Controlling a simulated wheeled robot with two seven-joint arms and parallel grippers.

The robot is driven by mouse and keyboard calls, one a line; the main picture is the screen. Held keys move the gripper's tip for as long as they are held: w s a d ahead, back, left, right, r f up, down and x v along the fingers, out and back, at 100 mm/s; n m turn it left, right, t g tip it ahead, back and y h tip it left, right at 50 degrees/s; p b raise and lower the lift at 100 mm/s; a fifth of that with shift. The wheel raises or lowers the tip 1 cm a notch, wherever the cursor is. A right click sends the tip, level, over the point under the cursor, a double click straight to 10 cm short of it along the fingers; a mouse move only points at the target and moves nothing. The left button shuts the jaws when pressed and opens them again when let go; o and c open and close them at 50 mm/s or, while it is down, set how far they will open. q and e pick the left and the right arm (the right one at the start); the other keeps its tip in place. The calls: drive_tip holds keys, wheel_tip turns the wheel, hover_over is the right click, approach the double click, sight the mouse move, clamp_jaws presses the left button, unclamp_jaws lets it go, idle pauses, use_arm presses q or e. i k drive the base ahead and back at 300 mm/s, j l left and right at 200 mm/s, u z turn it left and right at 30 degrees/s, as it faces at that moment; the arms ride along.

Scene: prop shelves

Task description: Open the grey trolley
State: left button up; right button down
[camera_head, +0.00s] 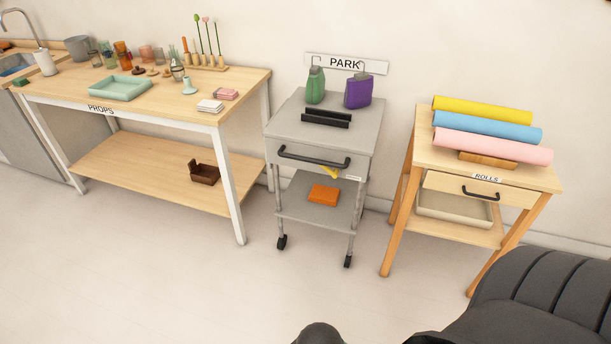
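The grey trolley (350,139) stands against the wall under a sign reading PARK, between a long table and a small wooden stand. Its drawer front (300,164) looks flush with the body, so the drawer appears shut. A dark bar handle (313,157) runs across that front. A small yellow thing (329,172) hangs at the drawer's lower edge, near a small white label. An orange box (323,195) lies on the lower shelf. A green bottle (316,86), a purple bottle (358,92) and a black holder (326,118) are on top. Neither gripper is in view.
The PROPS table (67,93) stands left, with glasses, a mint tray (120,88) and a brown box (204,173) below. The ROLLS stand (428,151) stands right, bearing yellow, blue and pink rolls. Bare floor (190,280) lies before the trolley. Dark parts of mine show bottom right.

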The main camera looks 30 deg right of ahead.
sight(303, 136)
drive_tip(key=i+l+z, duration=0.1)
drive_tip(key=z, duration=0.3)
drive_tip(key=i+z, duration=0.1)
drive_tip(key=z, duration=0.3)
drive_tip(key=i+z, duration=0.15)
drive_tip(key=z, duration=0.25)
drive_tip(key=i+z, duration=0.1)
drive_tip(key=z, duration=0.3)
drive_tip(key=i, duration=0.1)
